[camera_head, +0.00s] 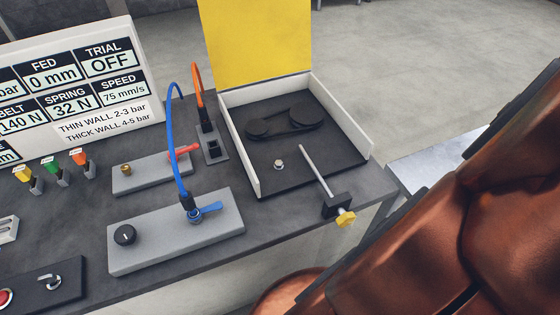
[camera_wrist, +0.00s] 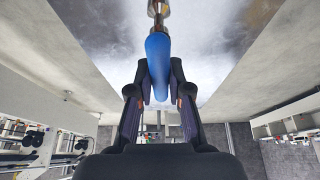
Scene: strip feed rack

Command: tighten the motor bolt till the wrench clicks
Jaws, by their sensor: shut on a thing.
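In the wrist view, my gripper (camera_wrist: 159,88) is shut on the blue handle of a wrench (camera_wrist: 157,50). The wrench's metal shank and head run out past the fingertips to the top edge, where the end is cut off. In the head view, a small silver bolt (camera_head: 279,164), which looks like the motor bolt, stands in the dark floor of an open white-walled housing (camera_head: 252,178). A black belt on two pulleys (camera_head: 287,122) lies behind it. My gripper and the wrench are not in the head view, and the wrist view shows no bolt at the wrench.
A yellow cover (camera_head: 257,40) stands raised behind the housing. A rod with a yellow knob (camera_head: 346,218) sticks out at its front right. Left are a grey valve block (camera_head: 175,240) with a blue hose (camera_head: 171,130), and a display board (camera_head: 75,85). My arm fills the lower right.

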